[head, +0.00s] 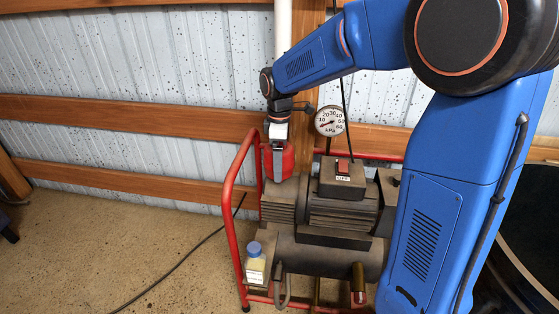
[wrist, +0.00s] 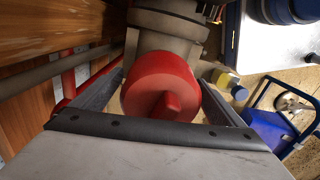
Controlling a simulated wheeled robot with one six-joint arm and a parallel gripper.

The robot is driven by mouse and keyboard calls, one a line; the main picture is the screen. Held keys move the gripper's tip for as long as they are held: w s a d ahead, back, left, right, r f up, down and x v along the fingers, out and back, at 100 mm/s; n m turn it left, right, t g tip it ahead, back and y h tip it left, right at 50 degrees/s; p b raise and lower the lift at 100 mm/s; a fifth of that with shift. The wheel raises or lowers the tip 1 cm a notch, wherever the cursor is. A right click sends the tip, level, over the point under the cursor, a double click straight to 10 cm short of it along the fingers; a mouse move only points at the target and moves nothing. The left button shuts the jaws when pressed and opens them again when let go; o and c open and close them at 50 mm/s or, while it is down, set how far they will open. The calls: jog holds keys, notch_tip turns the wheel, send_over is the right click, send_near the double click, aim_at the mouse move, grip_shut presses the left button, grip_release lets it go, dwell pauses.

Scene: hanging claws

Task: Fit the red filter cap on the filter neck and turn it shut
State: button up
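The red filter cap (head: 287,166) is at the upper left of the compressor in the head view. In the wrist view the round red cap (wrist: 150,75), with a raised grip bar on its face, lies between the two dark fingers of my gripper (wrist: 161,88). The fingers reach both of its sides and look closed on it. A grey cylindrical filter neck (wrist: 165,40) stands directly behind the cap, in line with it. I cannot tell whether the cap touches the neck or how far it is turned. My gripper (head: 278,145) points down over the cap in the head view.
The red tube frame (head: 231,205) rises close left of the cap. A pressure gauge (head: 330,121) and a switch box marked OFF (head: 342,180) stand to the right. A bottle with a blue lid (head: 255,262) is lower left. The floor at left is clear except for a cable.

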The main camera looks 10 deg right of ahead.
jog(key=shift+o, duration=0.9)
jog(key=shift+r, duration=0.15)
jog(key=shift+r, duration=2.9)
